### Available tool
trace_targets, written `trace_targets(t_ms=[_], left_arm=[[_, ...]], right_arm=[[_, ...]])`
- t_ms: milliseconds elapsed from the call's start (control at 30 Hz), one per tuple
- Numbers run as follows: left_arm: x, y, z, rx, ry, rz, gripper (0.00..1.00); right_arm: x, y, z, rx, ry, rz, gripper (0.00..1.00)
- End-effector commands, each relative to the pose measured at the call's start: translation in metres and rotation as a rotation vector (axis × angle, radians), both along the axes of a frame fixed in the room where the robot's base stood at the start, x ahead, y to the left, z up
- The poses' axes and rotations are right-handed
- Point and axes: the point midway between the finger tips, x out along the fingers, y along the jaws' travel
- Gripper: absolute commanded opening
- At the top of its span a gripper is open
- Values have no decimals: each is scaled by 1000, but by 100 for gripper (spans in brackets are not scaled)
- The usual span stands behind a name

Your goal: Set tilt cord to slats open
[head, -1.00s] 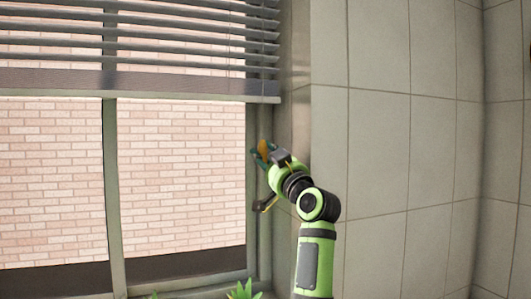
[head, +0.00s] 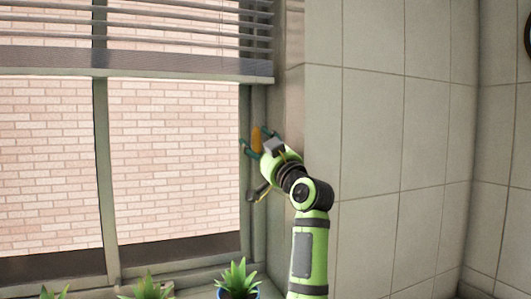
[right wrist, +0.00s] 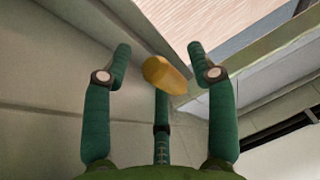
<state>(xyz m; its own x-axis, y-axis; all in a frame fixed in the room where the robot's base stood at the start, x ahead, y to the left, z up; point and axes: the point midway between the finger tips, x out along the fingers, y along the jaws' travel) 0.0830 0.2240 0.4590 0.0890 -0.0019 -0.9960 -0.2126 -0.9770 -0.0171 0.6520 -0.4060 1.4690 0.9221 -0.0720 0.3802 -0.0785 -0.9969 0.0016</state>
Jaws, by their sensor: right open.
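The window blind (head: 135,42) hangs across the top of the window, its grey slats apart with brick showing between them. A yellow-orange rounded piece (head: 257,139), which looks like a cord's end pull, is by the right window frame below the blind; no cord can be made out on it. My right gripper (head: 256,144) is open around this piece, with teal fingers on either side. In the right wrist view, the yellow piece (right wrist: 165,75) lies between the spread fingers of the right gripper (right wrist: 160,50), with no clear contact. My left gripper is not in view.
Potted plants stand along the bottom of the window, the nearest to my arm in a blue pot (head: 238,292). A tiled wall (head: 375,150) is right of my arm. A dark lever-like part (head: 257,192) shows below the gripper. The window pane area is clear.

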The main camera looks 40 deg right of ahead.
Motion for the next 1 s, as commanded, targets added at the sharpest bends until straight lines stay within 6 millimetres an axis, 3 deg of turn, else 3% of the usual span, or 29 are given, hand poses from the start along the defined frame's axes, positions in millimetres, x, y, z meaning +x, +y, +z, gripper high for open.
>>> trace_targets(t_ms=[167, 600, 800, 1000], left_arm=[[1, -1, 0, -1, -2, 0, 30], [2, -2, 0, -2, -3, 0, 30], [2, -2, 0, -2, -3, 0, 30], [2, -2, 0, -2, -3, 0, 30]], right_arm=[[-19, 1, -8, -2, -1, -2, 58], [-92, 7, -40, 0, 3, -1, 58], [-106, 8, -46, 0, 4, 0, 58], [-108, 8, -46, 0, 4, 1, 58]])
